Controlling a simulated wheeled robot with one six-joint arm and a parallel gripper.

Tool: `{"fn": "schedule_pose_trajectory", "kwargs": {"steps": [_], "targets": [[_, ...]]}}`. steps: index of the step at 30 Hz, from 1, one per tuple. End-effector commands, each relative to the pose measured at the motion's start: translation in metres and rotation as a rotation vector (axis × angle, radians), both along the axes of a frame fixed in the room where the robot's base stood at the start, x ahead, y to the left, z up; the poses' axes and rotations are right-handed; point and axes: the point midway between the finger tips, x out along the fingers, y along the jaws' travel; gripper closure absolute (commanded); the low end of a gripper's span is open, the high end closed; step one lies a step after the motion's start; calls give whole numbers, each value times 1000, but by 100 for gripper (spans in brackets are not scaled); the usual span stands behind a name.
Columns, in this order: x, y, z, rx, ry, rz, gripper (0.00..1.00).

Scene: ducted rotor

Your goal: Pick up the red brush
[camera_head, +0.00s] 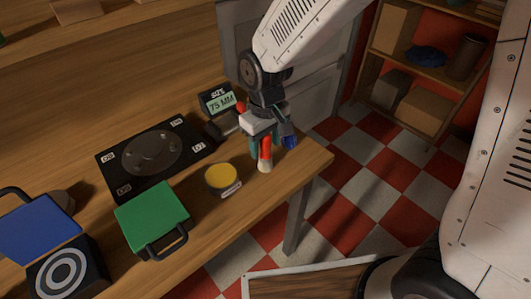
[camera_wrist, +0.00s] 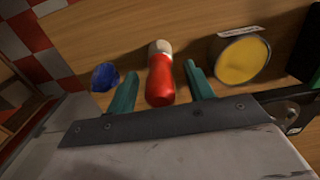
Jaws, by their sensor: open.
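The red brush (camera_wrist: 160,82) has a red handle and a pale beige end. In the wrist view it lies between the two green fingers of my gripper (camera_wrist: 160,78), with a gap on either side. In the head view the brush (camera_head: 265,153) appears near the table's right corner, partly hidden by my gripper (camera_head: 264,138), which is above it. My gripper is open and holds nothing. I cannot tell how far down the fingers reach along the brush.
A blue object (camera_wrist: 104,76) is close outside one finger. A yellow-topped round tin (camera_head: 221,177) stands on the other side. The wooden table (camera_head: 265,204) also bears a green case (camera_head: 150,215), a black rotor plate (camera_head: 120,170) and a "75 MM" sign (camera_head: 219,102).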

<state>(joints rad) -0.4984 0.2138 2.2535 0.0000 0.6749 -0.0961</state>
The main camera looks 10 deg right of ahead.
Motion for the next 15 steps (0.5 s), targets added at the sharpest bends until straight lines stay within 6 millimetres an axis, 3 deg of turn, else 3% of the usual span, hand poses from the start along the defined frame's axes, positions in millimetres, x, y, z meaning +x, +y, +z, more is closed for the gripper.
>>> {"fn": "schedule_pose_trajectory", "kwargs": {"steps": [8,13,15], "targets": [[0,0,-5,1,-1,0,48],[0,0,-5,1,-1,0,92],[0,0,-5,1,-1,0,96]]}}
